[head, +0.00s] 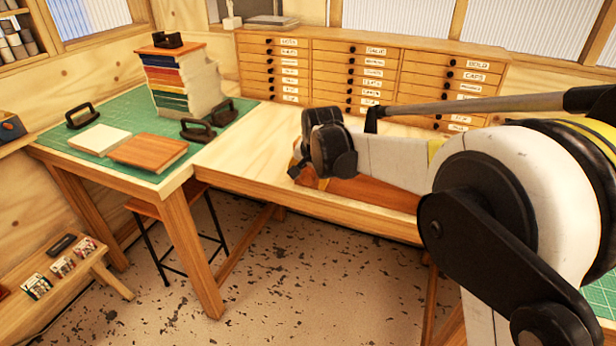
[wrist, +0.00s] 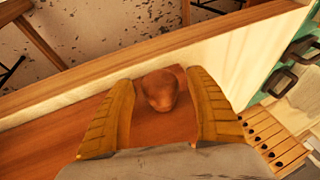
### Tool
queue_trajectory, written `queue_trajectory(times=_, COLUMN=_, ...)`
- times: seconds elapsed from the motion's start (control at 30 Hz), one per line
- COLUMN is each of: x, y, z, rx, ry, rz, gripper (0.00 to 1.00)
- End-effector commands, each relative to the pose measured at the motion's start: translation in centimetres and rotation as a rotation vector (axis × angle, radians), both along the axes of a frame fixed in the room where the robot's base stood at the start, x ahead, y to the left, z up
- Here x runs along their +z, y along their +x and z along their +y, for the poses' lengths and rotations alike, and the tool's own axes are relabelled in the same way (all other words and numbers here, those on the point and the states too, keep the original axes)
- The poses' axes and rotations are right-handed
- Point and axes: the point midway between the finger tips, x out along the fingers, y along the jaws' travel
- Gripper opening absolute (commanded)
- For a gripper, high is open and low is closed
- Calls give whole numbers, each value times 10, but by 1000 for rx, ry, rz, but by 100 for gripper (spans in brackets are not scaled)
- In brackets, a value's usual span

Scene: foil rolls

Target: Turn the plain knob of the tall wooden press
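A plain, rounded reddish-brown knob (wrist: 161,90) stands on a reddish-brown wooden surface (wrist: 62,128) in the wrist view. I take this surface to be the top of the press, but its height does not show. The two ochre fingers of my gripper (wrist: 160,86) are spread on either side of the knob, with the knob between them. The right finger looks very close to it; I cannot tell whether either touches. In the head view my gripper (head: 308,172) is over the reddish wooden piece (head: 375,192) on the bench, and my arm hides much of it and the knob.
The wooden bench (head: 245,165) has a drawer cabinet (head: 370,75) along its back. At left, a green mat (head: 125,110) carries a stack of coloured books (head: 170,85), boards and black-handled tools (head: 198,130). A stool (head: 150,215) stands below. The bench between mat and gripper is clear.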

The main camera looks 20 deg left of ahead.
Motion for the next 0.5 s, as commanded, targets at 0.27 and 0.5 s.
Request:
queue_trajectory(times=0.27, x=1, y=0, z=0, rx=1, ry=0, rz=-1, gripper=64)
queue_trajectory(times=0.5, x=29, y=-13, z=-8, rx=1, ry=0, rz=-1, gripper=64)
